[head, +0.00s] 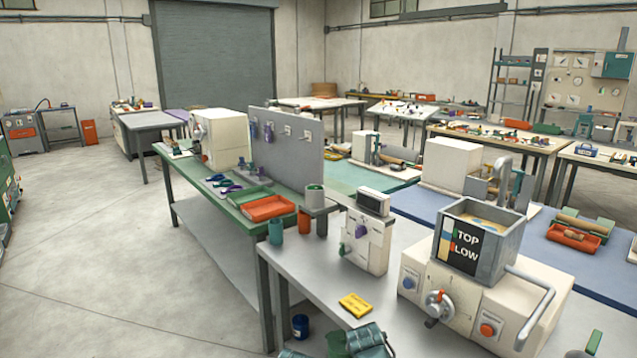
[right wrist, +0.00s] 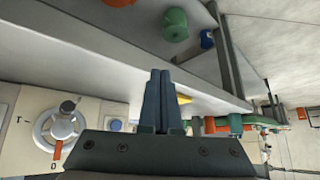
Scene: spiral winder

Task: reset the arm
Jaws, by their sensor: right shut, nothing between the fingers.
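My right gripper (right wrist: 161,75) shows in the right wrist view with its two dark fingers pressed together and nothing between them. It is in free space beside the cream winder machine. The machine (head: 485,305) stands at the lower right in the head view, with a grey open box (head: 500,255) on top and a "TOP LOW" sign (head: 462,243). Its round silver hand wheel (head: 438,304) is on the front. The wheel also shows left of my fingers in the right wrist view (right wrist: 58,128), with a red mark below it. My left gripper is not in view.
A yellow card (head: 355,305) lies on the grey bench (head: 318,283). A smaller cream device (head: 365,240) stands behind it. A green bench (head: 190,190) with an orange tray (head: 266,208) extends to the back left. The floor at the left is clear.

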